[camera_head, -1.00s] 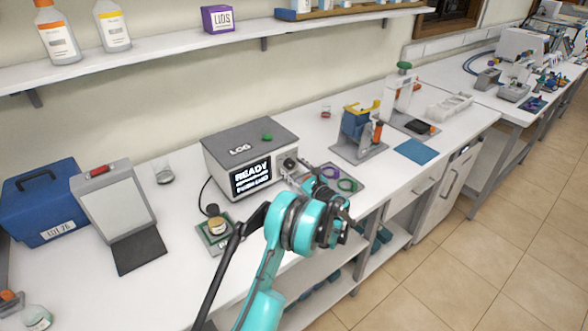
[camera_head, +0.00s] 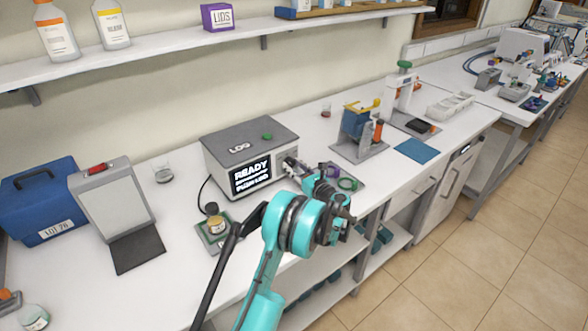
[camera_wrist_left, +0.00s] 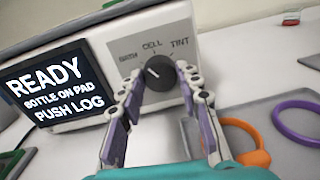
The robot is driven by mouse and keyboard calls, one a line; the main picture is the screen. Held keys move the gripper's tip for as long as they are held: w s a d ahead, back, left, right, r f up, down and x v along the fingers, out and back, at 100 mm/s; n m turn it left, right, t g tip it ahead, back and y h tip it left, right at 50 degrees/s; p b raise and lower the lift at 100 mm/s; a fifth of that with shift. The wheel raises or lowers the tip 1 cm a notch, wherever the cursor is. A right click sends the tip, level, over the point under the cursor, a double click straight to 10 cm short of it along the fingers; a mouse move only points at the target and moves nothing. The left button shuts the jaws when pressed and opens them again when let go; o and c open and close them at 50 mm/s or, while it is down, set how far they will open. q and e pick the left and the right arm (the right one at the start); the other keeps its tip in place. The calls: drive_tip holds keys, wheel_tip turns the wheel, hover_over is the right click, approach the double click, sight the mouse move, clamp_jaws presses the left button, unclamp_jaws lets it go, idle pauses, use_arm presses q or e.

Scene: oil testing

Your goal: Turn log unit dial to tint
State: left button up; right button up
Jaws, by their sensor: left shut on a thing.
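The grey log unit (camera_head: 222,156) stands on the bench, with LOG on its top and a green button (camera_head: 267,136) there. Its screen (camera_wrist_left: 52,88) reads READY, BOTTLE ON PAD, PUSH LOG. The round black dial (camera_wrist_left: 158,74) is on its front panel, with BATH, CELL and TINT printed around it. The dial's white mark points up and left, toward the BATH side. My left gripper (camera_wrist_left: 159,76) is shut on the dial, one finger on each side. In the head view the left gripper (camera_head: 290,165) reaches the unit's front right, hiding the dial. My right gripper is not in view.
A capped bottle (camera_head: 213,219) stands on a small green pad left of my arm. A tray with purple (camera_wrist_left: 297,123) and orange rings lies below the dial. A blue and yellow device (camera_head: 357,125) stands to the right. A blue case (camera_head: 40,190) is far left.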

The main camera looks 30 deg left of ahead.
use_arm(q)
drive_tip(key=m+b, duration=0.1)
drive_tip(key=m, duration=0.7)
drive_tip(key=shift+w+g+b, duration=0.1)
drive_tip(key=shift+g+b, duration=0.2)
drive_tip(key=shift+b, duration=0.05)
drive_tip(key=m, duration=0.4)
drive_tip(key=shift+b, duration=0.3)
drive_tip(key=shift+m, duration=1.9)
drive_tip(key=o, duration=1.2)
drive_tip(key=shift+w, duration=0.1)
drive_tip(key=shift+c, duration=0.2)
drive_tip(key=shift+d, duration=0.1)
drive_tip(key=v, duration=1.2)
drive_tip(key=shift+w, duration=0.15)
